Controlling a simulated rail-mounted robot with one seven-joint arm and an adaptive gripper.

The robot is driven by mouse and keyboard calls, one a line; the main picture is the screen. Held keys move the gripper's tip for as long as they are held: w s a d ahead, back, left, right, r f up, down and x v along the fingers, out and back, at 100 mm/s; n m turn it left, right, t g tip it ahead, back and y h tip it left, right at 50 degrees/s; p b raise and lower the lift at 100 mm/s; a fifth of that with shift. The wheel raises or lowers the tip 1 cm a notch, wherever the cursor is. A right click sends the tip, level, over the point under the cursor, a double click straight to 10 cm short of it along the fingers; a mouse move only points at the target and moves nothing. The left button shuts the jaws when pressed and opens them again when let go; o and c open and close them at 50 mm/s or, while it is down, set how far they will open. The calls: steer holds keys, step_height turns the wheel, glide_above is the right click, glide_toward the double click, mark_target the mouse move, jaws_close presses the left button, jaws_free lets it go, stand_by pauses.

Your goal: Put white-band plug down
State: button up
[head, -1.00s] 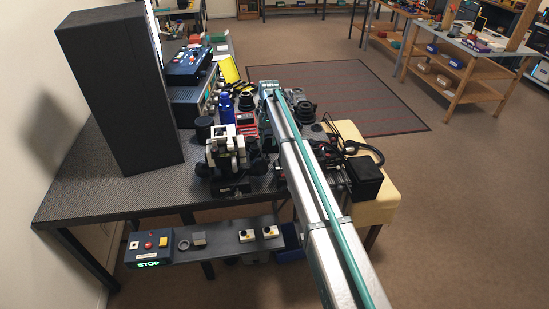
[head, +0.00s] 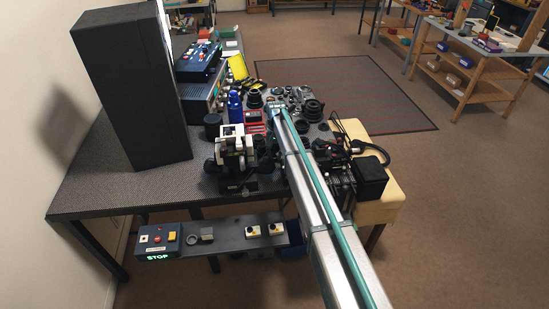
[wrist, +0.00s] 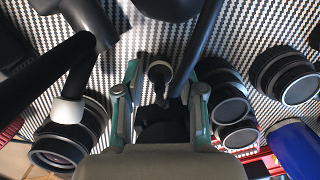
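In the wrist view my gripper (wrist: 161,82) shows two teal-edged fingers standing apart. A dark round-ended plug or stem (wrist: 159,72) lies between them, with patterned mat showing beside it, so the fingers do not look closed on it. A black rod-like part with a white band (wrist: 68,109) is left of the gripper, over a lens barrel; I cannot tell whether this is the white-band plug. In the head view the gripper itself is hidden beyond the end of my arm, among the dark parts on the bench.
Lens barrels (wrist: 287,76) stand right of the gripper, with a blue bottle (wrist: 299,148) close by. In the head view a black-and-white device (head: 236,155) stands left of my arm, and a black box (head: 371,179) sits right on a yellow surface. The tabletop (head: 110,180) at left is clear.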

jaws_close()
steer(key=shift+r, duration=0.1)
